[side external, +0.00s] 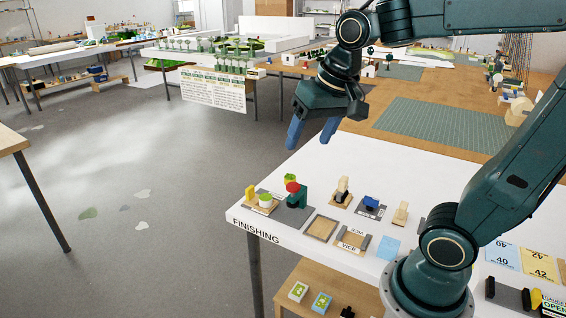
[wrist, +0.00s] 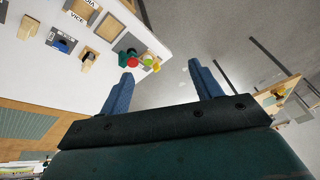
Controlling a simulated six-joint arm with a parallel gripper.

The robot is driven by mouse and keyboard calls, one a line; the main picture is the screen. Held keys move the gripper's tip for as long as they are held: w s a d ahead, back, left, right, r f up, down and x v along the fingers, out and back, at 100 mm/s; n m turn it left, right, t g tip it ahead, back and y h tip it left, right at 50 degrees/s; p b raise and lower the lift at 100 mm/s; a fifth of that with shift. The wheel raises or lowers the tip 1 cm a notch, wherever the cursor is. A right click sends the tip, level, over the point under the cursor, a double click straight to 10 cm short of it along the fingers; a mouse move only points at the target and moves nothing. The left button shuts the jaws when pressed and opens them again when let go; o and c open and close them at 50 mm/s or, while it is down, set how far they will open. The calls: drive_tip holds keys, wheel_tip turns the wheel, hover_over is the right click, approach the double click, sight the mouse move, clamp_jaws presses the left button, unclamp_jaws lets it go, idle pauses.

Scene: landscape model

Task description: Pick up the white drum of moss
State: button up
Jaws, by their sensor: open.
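A small white drum with a green, mossy top (side external: 266,201) stands upright near the left corner of the white table in the side external view. A yellow piece (side external: 250,194) is at its left, and a teal stand with a red knob (side external: 294,190) is at its right. My gripper (side external: 311,135) is open and empty, high above and behind the drum. In the wrist view, my open fingers (wrist: 160,72) point toward the table corner.
Another green-topped piece (side external: 290,179) is just behind the red knob. Open floor lies beyond the table's left edge.

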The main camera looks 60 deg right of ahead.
drive_tip(key=w+d+f+m+g, duration=0.1)
drive_tip(key=w+d+f+m, duration=0.2)
drive_tip(key=w, duration=0.4)
drive_tip(key=m+g, duration=0.3)
drive_tip(key=m, duration=0.9)
hover_over(266, 197)
wheel_tip(266, 197, down, 16)
drive_tip(key=shift+w+f, duration=0.1)
drive_tip(key=shift+f, duration=0.1)
drive_tip(key=shift+f, duration=0.1)
drive_tip(key=shift+f, duration=4.15)
drive_tip(key=shift+f, duration=0.1)
drive_tip(key=shift+f, duration=2.5)
